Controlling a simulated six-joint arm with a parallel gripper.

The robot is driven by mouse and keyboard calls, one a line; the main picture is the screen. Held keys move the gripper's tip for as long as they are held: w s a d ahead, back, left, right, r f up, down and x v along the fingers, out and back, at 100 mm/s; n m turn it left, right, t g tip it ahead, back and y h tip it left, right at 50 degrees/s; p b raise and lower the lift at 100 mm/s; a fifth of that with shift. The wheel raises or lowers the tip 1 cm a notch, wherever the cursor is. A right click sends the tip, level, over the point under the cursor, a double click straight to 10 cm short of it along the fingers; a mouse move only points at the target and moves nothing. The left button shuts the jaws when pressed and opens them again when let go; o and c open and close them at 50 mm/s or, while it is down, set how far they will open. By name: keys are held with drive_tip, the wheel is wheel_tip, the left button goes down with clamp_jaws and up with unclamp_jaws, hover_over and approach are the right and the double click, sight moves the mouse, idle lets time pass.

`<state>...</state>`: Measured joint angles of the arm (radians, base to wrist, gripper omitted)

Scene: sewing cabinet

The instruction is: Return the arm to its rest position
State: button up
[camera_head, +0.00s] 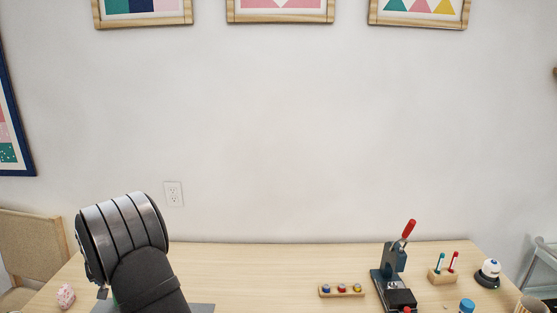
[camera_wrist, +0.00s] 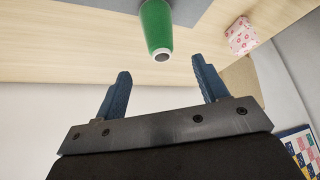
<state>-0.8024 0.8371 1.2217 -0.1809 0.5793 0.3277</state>
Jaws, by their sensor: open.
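My gripper (camera_wrist: 160,92) shows in the wrist view with its two blue fingers apart and nothing between them. A green tapered thing with a white-rimmed end (camera_wrist: 157,28) lies beyond the fingertips, apart from them. In the head view my arm rises at the lower left over the wooden table (camera_head: 255,270). The gripper's fingers do not show in that view.
A dark press with a red handle (camera_head: 393,270) stands at the right of the table. Near it are a wooden block with coloured pieces (camera_head: 341,291), a pen holder (camera_head: 441,276) and a white-topped round thing (camera_head: 488,272). A pink patterned box (camera_head: 66,296) sits at the left. The table's middle is clear.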

drive_tip(key=x, duration=1)
drive_tip(key=shift+s, duration=0.1)
drive_tip(key=shift+a+r, duration=0.1)
drive_tip(key=shift+r, duration=0.2)
drive_tip(key=w+d+r, duration=0.3)
drive_tip(key=d+r, duration=0.7)
drive_tip(key=d, duration=0.2)
wheel_tip(320, 180, up, 18)
drive_tip(key=w+d+m, duration=0.1)
drive_tip(key=w+d, duration=0.6)
drive_tip(key=d, duration=0.3)
drive_tip(key=shift+r+m+h, duration=0.15)
drive_tip(key=shift+m+h, duration=0.25)
